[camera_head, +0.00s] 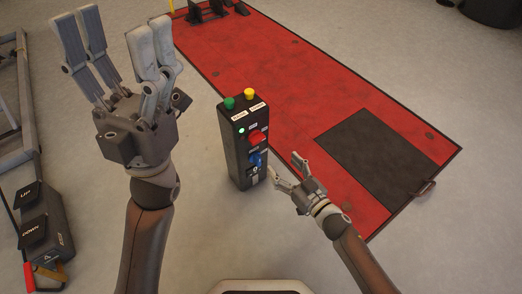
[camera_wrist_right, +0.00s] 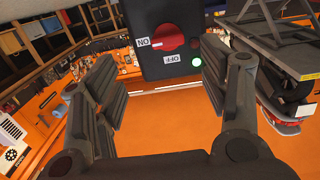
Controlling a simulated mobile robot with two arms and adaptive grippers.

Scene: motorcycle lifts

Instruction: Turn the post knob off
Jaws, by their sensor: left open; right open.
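The black control post (camera_head: 234,158) stands upright on the floor. Its face carries a red knob (camera_head: 257,137), a blue knob (camera_head: 254,159) and a lit green lamp (camera_head: 241,130). In the right wrist view the red knob (camera_wrist_right: 167,42) lies across, with an ON label (camera_wrist_right: 143,42) at its left and an OFF label (camera_wrist_right: 175,59) below. My right gripper (camera_head: 284,168) is open just right of the post. In its wrist view its fingers (camera_wrist_right: 158,80) are spread, with the red knob ahead between them, not touching. My left gripper (camera_head: 115,45) is open and empty, left of the post.
A green button (camera_head: 229,103) and a yellow button (camera_head: 250,94) top the post. A red lift platform (camera_head: 285,70) lies behind and right. A pedal box marked UP and DOWN (camera_head: 45,225) sits at lower left. Grey floor is clear around the post's left side.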

